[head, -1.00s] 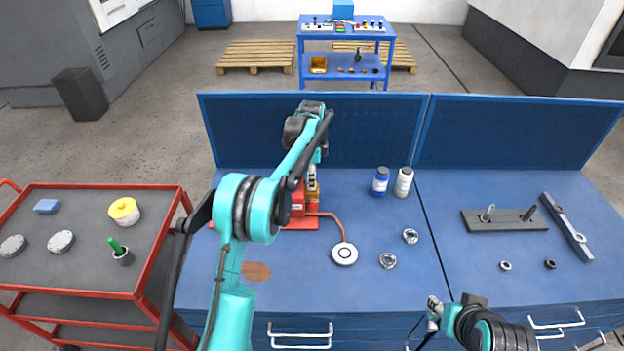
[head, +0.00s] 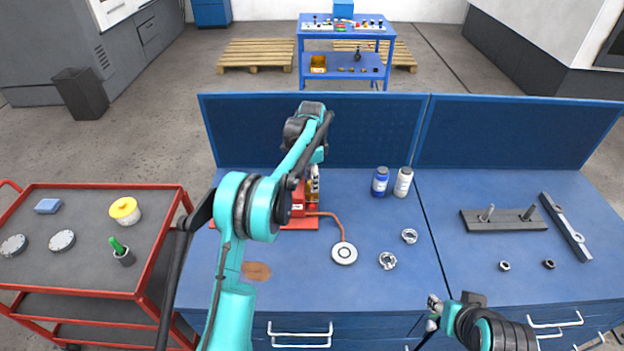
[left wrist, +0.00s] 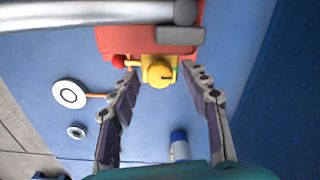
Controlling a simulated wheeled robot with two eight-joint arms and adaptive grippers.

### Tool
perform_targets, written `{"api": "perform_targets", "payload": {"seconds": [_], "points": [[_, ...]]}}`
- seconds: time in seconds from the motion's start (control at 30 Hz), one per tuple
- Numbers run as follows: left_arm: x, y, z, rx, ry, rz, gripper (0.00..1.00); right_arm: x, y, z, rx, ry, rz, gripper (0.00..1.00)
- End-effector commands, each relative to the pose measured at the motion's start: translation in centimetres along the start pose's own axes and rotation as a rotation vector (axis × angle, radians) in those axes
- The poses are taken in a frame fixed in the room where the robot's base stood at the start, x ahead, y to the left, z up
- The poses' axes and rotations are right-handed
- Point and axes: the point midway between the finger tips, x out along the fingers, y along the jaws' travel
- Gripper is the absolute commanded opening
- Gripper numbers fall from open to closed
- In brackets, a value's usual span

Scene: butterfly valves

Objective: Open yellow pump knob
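The red pump (head: 298,205) stands on the blue bench, mostly hidden behind my left arm in the head view. In the left wrist view its red body (left wrist: 130,40) is at the top, with the yellow knob (left wrist: 158,71) on its near side. My left gripper (left wrist: 161,72) is open, with one fingertip on each side of the yellow knob and a small gap showing at both sides. In the head view my left gripper (head: 314,185) partly covers the yellow part. My right gripper (head: 433,312) is low at the bench's front edge, too small to read its fingers.
An orange hose runs from the pump to a white round disc (head: 344,253). A blue bottle (head: 380,182) and a white bottle (head: 403,183) stand right of the pump. Metal rings (head: 388,260) lie in front. A red cart (head: 90,240) is at left.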

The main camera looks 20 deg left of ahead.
Motion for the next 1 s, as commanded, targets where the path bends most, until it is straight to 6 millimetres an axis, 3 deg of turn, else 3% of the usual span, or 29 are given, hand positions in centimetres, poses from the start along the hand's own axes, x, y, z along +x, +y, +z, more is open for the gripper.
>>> {"api": "perform_targets", "payload": {"seconds": [0.27, 0.7, 1.0], "points": [[-1.4, 0.0, 0.0, 0.000, 0.000, 0.000, 0.47, 0.0, 0.0, 0.0, 0.000, 0.000, 0.000, 0.40], [-10.2, 0.0, 0.0, 0.000, 0.000, 0.000, 0.47, 0.0, 0.0, 0.0, 0.000, 0.000, 0.000, 0.40], [-12.0, 0.0, 0.0, 0.000, 0.000, 0.000, 0.47, 0.0, 0.0, 0.0, 0.000, 0.000, 0.000, 0.40]]}}
